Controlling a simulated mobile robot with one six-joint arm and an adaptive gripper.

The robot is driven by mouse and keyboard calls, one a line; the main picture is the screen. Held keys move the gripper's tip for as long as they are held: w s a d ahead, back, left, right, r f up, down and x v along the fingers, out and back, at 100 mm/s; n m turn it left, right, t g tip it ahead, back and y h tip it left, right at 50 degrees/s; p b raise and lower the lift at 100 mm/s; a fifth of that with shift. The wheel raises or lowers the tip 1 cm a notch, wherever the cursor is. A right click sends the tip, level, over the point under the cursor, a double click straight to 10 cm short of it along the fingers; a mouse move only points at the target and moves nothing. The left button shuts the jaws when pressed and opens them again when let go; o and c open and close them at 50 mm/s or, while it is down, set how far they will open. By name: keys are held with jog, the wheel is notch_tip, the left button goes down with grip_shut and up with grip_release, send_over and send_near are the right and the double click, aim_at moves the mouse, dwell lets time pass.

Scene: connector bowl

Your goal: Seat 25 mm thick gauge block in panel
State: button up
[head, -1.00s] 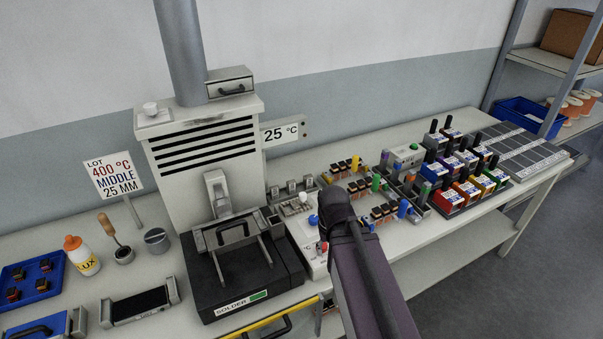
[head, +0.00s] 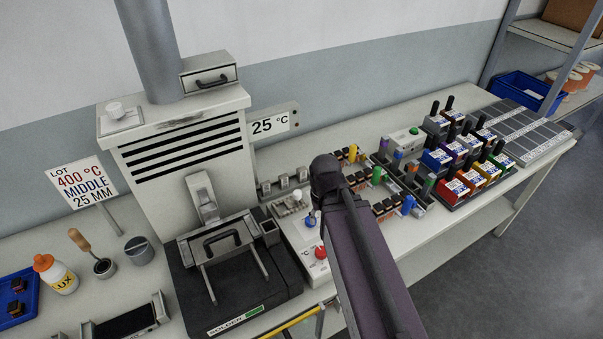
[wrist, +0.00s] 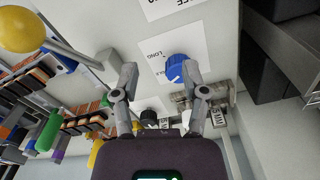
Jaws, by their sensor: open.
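The white control panel (head: 292,238) stands right of the black solder unit and carries a blue knob (head: 310,220), a red knob (head: 320,253) and a grey metal fixture (head: 291,203). Several small grey blocks (head: 283,183) stand behind it; I cannot tell which is 25 mm thick. In the wrist view, my gripper (wrist: 160,70) is open and empty above the panel. The blue knob (wrist: 175,68) shows between its fingers, near the right fingertip. Grey metal parts with small labels (wrist: 203,117) show beyond the right finger. My arm hides the gripper in the head view.
A sign (head: 83,183) reads "LOT 400 °C MIDDLE 25 MM". The black solder unit (head: 235,300) is left of the panel. Connector racks (head: 395,190) and coloured boxes (head: 465,170) crowd the bench to the right.

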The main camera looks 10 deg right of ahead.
aim_at(301, 169)
jog(key=shift+o, duration=1.3)
jog(key=w+r+m+p, duration=0.2)
jog(key=w+m, duration=0.5)
jog(key=w, duration=0.7)
jog(key=w+r+m+p, duration=0.2)
jog(key=w+m, duration=0.5)
jog(key=w, duration=0.8)
jog(key=shift+a, duration=0.3)
notch_tip(301, 169, down, 8)
jog(key=b, duration=0.8)
jog(key=shift+f, duration=0.15)
jog(key=shift+f+b, duration=0.15)
jog(key=shift+b, duration=0.15)
